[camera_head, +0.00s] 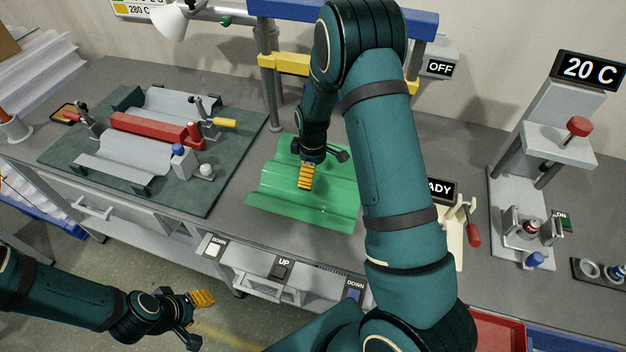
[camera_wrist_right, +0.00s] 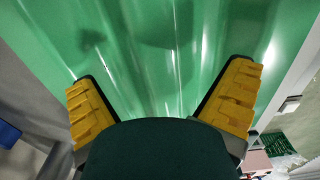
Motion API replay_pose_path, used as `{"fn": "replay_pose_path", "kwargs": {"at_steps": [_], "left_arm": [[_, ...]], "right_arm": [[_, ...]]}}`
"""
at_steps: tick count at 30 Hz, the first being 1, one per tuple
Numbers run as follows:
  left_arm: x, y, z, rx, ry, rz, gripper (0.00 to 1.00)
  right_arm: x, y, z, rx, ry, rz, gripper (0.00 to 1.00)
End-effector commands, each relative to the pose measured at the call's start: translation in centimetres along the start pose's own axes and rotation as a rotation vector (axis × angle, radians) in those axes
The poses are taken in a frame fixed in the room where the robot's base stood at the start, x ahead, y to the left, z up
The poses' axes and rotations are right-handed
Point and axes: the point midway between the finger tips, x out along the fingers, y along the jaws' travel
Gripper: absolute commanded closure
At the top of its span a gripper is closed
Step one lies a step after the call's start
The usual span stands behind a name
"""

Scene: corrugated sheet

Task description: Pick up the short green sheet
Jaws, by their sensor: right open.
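The short green sheet (camera_head: 285,208) is corrugated and lies flat on the grey bench, right of the dark green mat. My right arm crosses in front of it and hides its right part. My right gripper (camera_head: 322,168) is over the sheet, pointing down. In the right wrist view the sheet (camera_wrist_right: 150,45) fills the upper area, and the two yellow-padded fingers (camera_wrist_right: 163,80) stand wide apart with nothing between them. I cannot tell whether the fingertips touch the sheet. My left gripper (camera_head: 196,318) hangs in front of the bench at the lower left, fingers apart and empty.
The dark green mat (camera_head: 225,150) holds grey corrugated pieces, a red bar (camera_head: 150,129) and clamps. A blue-topped frame (camera_head: 272,80) stands behind the sheet. A grey press with a 20 C display (camera_head: 589,70) stands at the right. UP and DOWN buttons line the front edge.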

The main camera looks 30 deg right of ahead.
Motion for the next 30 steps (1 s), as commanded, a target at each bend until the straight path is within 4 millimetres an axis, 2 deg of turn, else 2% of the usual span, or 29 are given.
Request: {"fn": "replay_pose_path", "kwargs": {"at_steps": [1,6,14,15,17,18,22,30], "left_arm": [[0.2,-0.1,0.1,0.0,-0.001,0.0,0.53],[0.3,-0.1,0.2,0.001,-0.003,0.0,0.53],[0.3,-0.1,0.2,0.001,-0.004,0.0,0.53],[0.3,-0.1,0.2,0.001,-0.004,0.0,0.53],[0.3,-0.1,0.2,0.001,-0.004,0.0,0.53],[0.3,-0.1,0.2,0.001,-0.004,0.0,0.53],[0.3,-0.1,0.2,0.001,-0.003,0.0,0.53],[0.3,-0.1,0.2,0.001,-0.003,0.0,0.53]], "right_arm": [[1.0,0.1,0.1,0.001,-0.003,-0.001,0.0],[2.7,0.1,0.1,0.0,-0.001,0.0,0.0],[2.9,0.1,0.1,0.0,0.0,0.001,0.0],[2.9,0.1,0.1,0.0,0.0,0.001,0.07],[2.9,0.1,0.1,0.0,0.0,0.001,0.28],[2.9,0.1,0.1,0.0,0.0,0.001,0.42],[2.9,0.1,0.1,0.0,0.0,0.001,0.88],[3.0,0.1,0.1,0.001,0.0,0.0,0.91]]}}
